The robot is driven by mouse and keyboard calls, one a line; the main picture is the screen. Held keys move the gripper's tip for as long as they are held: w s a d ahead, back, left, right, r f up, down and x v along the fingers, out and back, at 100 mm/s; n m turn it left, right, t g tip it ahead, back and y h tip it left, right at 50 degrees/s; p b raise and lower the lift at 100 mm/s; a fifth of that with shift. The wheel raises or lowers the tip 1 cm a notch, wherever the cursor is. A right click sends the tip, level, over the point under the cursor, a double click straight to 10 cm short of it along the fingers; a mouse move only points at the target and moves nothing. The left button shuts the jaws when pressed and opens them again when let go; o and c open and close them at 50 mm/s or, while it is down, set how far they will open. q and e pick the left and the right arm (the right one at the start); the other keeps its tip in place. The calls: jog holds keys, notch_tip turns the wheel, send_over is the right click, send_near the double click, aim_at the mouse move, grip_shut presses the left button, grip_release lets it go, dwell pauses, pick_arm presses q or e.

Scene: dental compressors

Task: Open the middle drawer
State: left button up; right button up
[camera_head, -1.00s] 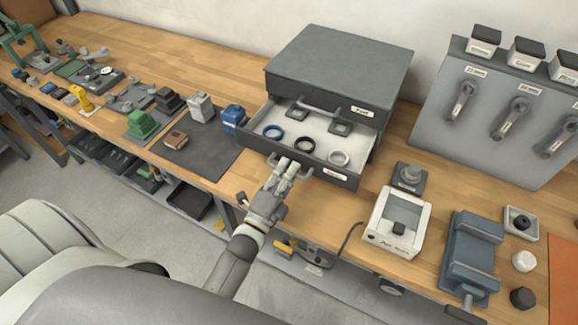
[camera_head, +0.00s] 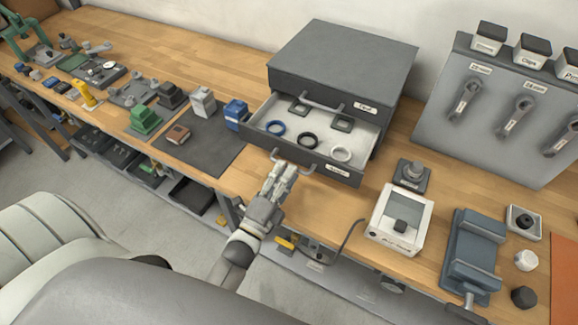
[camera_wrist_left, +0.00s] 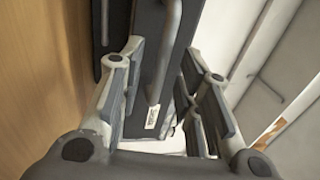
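The dark grey drawer cabinet (camera_head: 345,55) stands on the bench against the wall. Its upper drawer is shut, with a bar handle (camera_head: 322,101) and a label. The drawer below it (camera_head: 345,133) is pulled out, showing a light interior with a blue ring (camera_head: 276,128), a black ring (camera_head: 308,141), a whitish ring (camera_head: 341,153) and two dark square pieces. My left gripper (camera_head: 284,168) is just in front of this open drawer's handle (camera_head: 292,160). In the left wrist view its fingers (camera_wrist_left: 160,90) are spread apart, with drawer front between them. My right gripper is out of view.
A dark mat (camera_head: 205,145) with small blocks lies left of the cabinet. A white device (camera_head: 399,220), a blue-grey vise (camera_head: 472,255) and a grey tool panel (camera_head: 500,110) stand to the right. Bench in front of the drawer is mostly clear.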

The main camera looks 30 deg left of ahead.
pick_arm(q)
jog(key=s+f, duration=0.1)
jog(key=s, duration=0.8)
jog(key=shift+a+f, duration=0.15)
jog(key=shift+f, duration=0.15)
